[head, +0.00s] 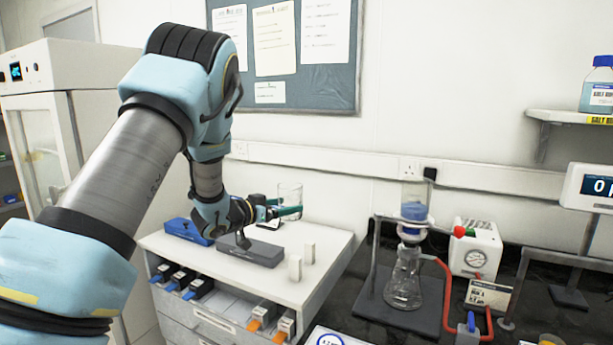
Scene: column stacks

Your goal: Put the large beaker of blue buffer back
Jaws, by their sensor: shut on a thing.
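A clear glass beaker (290,193) stands upright between the green fingers of my gripper (287,211), above the top of the white drawer cabinet (325,262). My gripper is shut on the beaker. No blue liquid shows in it; its lower part is partly hidden by the fingers. Blue liquid (414,210) shows in the upper glass vessel on the stand to the right, over a clear conical flask (403,280).
A blue block (187,231), a grey block (252,250) and two small white blocks (295,267) are on the cabinet top. A white pump (474,250) with red tubing stands on the black bench.

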